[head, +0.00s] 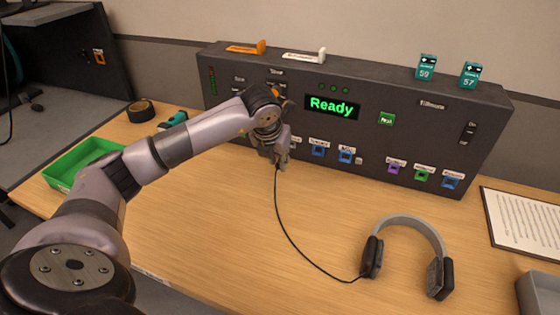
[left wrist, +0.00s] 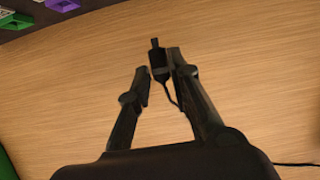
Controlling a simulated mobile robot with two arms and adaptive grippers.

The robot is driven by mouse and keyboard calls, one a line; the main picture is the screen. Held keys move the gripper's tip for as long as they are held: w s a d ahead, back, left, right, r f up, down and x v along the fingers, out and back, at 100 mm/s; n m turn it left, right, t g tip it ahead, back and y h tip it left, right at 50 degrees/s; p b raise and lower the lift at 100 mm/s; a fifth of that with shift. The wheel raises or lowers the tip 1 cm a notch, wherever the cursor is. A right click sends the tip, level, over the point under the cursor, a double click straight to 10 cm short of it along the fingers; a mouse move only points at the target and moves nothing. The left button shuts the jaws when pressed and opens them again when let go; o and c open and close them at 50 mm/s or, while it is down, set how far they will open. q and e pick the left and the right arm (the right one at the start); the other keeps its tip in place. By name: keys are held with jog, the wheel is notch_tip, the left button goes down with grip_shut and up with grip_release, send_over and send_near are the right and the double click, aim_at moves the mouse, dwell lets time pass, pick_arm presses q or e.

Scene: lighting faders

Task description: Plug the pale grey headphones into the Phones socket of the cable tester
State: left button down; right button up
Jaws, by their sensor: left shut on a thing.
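The pale grey headphones (head: 412,228) lie on the table at the right, with dark ear cushions. Their thin black cable (head: 292,240) runs left and up to my left gripper (head: 276,162). The gripper is shut on the dark headphone plug (left wrist: 159,63), which also shows between the fingers in the left wrist view (left wrist: 158,78). It holds the plug in front of the dark cable tester (head: 290,115), apart from its sockets. The tester's screen reads "Ready". My arm hides part of its front, and I cannot read which socket is labelled Phones. My right gripper is out of view.
Coloured sockets line the tester's lower front, including a blue one (head: 318,150) and a green one (head: 421,175). A green tray (head: 85,160) and black tape roll (head: 140,110) are at the left. A framed sheet (head: 525,222) lies at the right. The table's middle is clear besides the cable.

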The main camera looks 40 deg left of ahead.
pick_arm(q)
jog(key=shift+w+a, duration=0.2)
jog(key=shift+w, duration=0.6)
jog(key=shift+w+a, duration=0.15)
jog(key=shift+w, duration=0.7)
jog(key=shift+w+a, duration=0.2)
jog(key=shift+w, duration=0.6)
jog(key=shift+w+a, duration=0.2)
jog(key=shift+w, duration=0.8)
jog(key=shift+r, duration=0.15)
dwell(0.8)
jog(key=c, duration=1.4)
grip_release()
jog(key=shift+w, duration=0.1)
